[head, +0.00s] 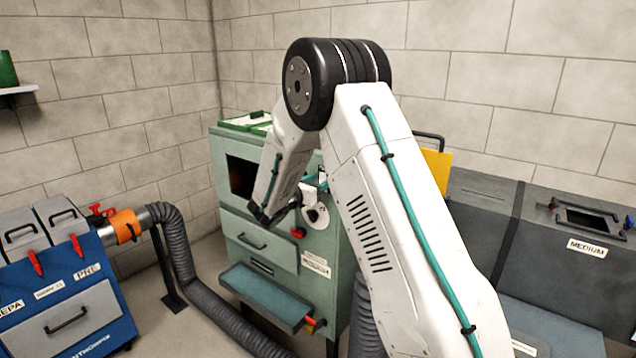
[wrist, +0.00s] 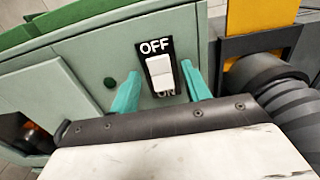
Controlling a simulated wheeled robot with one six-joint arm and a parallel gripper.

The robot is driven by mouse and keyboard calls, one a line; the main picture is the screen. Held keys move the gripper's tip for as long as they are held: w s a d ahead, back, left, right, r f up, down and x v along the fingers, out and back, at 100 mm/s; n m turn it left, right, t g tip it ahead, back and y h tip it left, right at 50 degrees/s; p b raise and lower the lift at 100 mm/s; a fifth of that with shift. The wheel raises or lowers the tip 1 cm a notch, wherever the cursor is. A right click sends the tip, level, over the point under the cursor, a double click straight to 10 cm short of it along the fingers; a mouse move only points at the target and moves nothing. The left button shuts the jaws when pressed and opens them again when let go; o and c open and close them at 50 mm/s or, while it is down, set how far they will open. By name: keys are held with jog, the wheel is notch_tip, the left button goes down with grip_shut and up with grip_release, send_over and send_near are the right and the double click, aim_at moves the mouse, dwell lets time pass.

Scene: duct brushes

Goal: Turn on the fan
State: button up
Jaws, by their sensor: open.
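A white rocker switch (wrist: 159,68) on a black plate sits on the pale green cabinet (wrist: 85,48). OFF is printed above it and ON below, partly hidden. I cannot tell which way the rocker is tipped. My gripper (wrist: 160,72) has its two teal fingers apart, one on each side of the switch, with nothing held. Whether a fingertip touches the panel is unclear. In the head view the green cabinet (head: 232,222) stands in the corner, and my arm hides its right part and the switch.
A blue filter unit (head: 112,318) marked PRE stands at left, with an orange collar (head: 125,226) and a grey hose (head: 175,245). A dark grey cabinet (head: 580,250) marked MEDIUM stands at right. In the wrist view, a ribbed hose (wrist: 295,105) and a yellow panel (wrist: 258,14) lie right of the switch.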

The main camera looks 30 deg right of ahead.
jog(key=c, duration=1)
jog(key=shift+f+t+h, duration=0.3)
jog(key=shift+h, duration=0.4)
jog(key=shift+f+h, duration=0.1)
jog(key=shift+h, duration=0.6)
jog(key=o, duration=1)
